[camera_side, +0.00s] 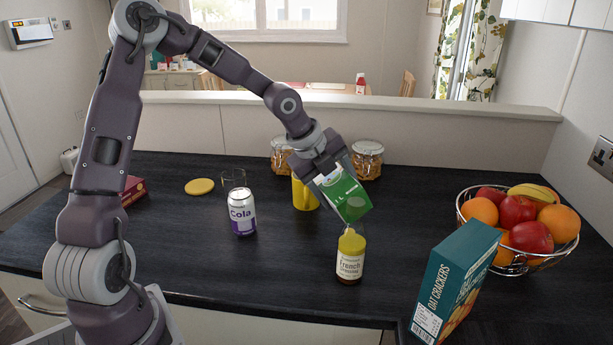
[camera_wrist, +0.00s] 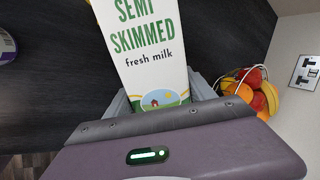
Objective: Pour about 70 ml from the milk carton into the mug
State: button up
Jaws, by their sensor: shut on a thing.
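The green and white milk carton (camera_side: 345,193) is tilted in the air in the side view, its green top end lower and to the right. In the wrist view its white face (camera_wrist: 148,50) reads "semi skimmed fresh milk". My gripper (camera_side: 333,167) is shut on the carton; its fingers show on both sides of it in the wrist view (camera_wrist: 158,97). A yellow vessel (camera_side: 302,196), which looks like the mug, stands upright on the counter below and left of the carton. My gripper hides part of its upper side. Its inside and any milk stream are not visible.
A French dressing bottle (camera_side: 350,258) stands just in front of the carton. A cola can (camera_side: 242,213) and a glass (camera_side: 232,179) are left. A cracker box (camera_side: 454,282) and fruit basket (camera_side: 518,259) are right. Two jars (camera_side: 367,160) stand behind. The front-left counter is clear.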

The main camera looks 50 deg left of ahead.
aim_at(340, 175)
jog(key=shift+r, duration=0.2)
jog(key=shift+r+h, duration=0.1)
jog(key=shift+h, duration=0.2)
jog(key=shift+r+n+h, duration=0.3)
jog(key=shift+r+h, duration=0.3)
jog(key=shift+r, duration=0.25)
jog(key=shift+d+r, duration=0.1)
jog(key=shift+d, duration=0.1)
jog(key=shift+d+f, duration=0.2)
jog(key=shift+d, duration=0.2)
jog(key=shift+r, duration=0.15)
jog(key=shift+d+r+g+p, duration=0.2)
jog(key=shift+g+p, duration=0.1)
jog(key=shift+p, duration=0.1)
